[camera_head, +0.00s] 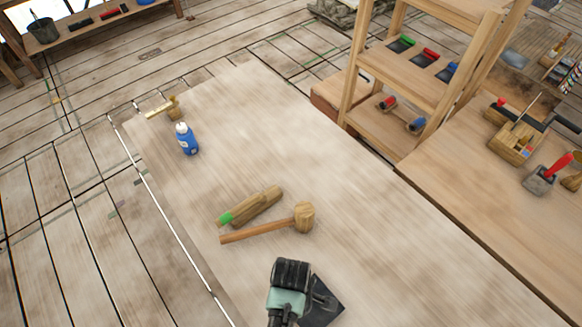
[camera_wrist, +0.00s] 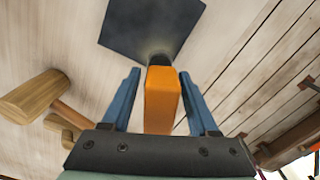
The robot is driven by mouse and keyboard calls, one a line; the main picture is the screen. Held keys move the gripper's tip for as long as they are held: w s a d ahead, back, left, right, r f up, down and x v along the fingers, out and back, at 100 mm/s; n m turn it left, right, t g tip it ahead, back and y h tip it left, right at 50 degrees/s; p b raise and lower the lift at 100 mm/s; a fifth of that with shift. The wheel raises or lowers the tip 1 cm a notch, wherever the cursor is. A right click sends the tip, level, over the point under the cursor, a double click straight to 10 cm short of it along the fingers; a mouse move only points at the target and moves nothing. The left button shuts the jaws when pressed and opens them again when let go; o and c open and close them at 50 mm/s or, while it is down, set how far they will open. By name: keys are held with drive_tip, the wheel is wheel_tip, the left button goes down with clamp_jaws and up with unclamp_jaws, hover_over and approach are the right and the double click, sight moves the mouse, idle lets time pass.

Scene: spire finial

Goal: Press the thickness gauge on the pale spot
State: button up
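An orange block-shaped tool with a dark tip, which I take as the thickness gauge (camera_wrist: 161,100), is between the blue fingers of my gripper (camera_wrist: 160,77) in the wrist view. The fingers appear closed on its sides. Its dark tip points at a dark square plate (camera_wrist: 130,28), which also shows in the head view (camera_head: 325,305) beside my gripper. A faint paler patch, perhaps the pale spot (camera_wrist: 150,47), shows by the tip, partly hidden. I cannot tell whether the tip touches the plate. In the head view my wrist hides the gauge.
A wooden mallet (camera_head: 303,218) and a wooden piece with a green end (camera_head: 252,205) lie behind my gripper on the pale tabletop (camera_head: 350,200). A blue bottle (camera_head: 187,140) and a small brush (camera_head: 173,107) are farther back. A wooden shelf (camera_head: 420,75) stands beyond the right edge.

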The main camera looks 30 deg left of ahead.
drive_tip(key=shift+o, duration=1)
drive_tip(key=shift+r, duration=0.1)
wheel_tip(320, 180, up, 13)
drive_tip(key=shift+f+b, duration=0.1)
drive_tip(key=shift+b, duration=0.65)
